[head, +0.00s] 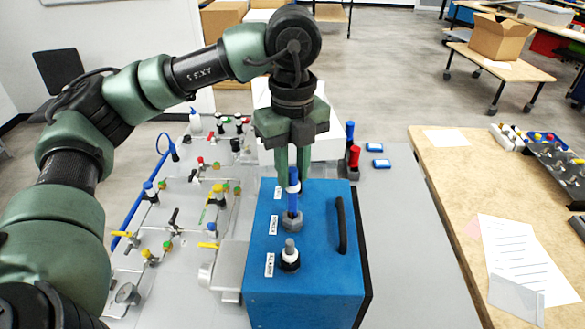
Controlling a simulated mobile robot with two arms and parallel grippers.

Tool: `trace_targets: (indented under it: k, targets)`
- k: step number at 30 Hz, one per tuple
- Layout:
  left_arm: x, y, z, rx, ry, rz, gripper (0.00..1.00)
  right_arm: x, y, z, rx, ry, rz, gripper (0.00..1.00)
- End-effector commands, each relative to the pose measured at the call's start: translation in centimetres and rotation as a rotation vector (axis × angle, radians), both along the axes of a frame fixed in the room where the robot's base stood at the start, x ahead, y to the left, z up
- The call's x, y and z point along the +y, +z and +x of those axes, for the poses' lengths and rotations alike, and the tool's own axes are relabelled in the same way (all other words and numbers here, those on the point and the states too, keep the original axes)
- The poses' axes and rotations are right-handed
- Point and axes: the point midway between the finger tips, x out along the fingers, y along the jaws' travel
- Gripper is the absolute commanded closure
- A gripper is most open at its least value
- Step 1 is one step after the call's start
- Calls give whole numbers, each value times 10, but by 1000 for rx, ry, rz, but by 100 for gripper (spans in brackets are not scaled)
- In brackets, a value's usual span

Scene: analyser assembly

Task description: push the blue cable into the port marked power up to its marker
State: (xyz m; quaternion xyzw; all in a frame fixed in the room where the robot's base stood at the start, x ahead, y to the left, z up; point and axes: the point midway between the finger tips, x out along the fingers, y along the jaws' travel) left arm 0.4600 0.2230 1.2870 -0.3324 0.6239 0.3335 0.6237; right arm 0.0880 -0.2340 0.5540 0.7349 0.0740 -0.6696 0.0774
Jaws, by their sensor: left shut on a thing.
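A blue analyser box (325,270) stands on the grey table, with labelled ports on its top. My right gripper is not in view.
A second port with a grey-tipped plug (289,256) sits nearer on the box, by a label reading ALARM. A black handle (341,226) rises at the right. A panel of valves (180,215) lies left. Red and blue connectors (352,150) stand behind the box.

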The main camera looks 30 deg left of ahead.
Motion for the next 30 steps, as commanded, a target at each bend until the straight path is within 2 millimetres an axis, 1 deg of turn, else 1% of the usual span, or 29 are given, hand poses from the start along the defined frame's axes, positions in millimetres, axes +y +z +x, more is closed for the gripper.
trace_targets:
  k: [3, 30]
  targets:
    - [0, -6, 0, 0, 0, 0, 100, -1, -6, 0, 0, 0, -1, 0]
    - [0, -37, 0, -1, -1, -1, 100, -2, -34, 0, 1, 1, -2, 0]
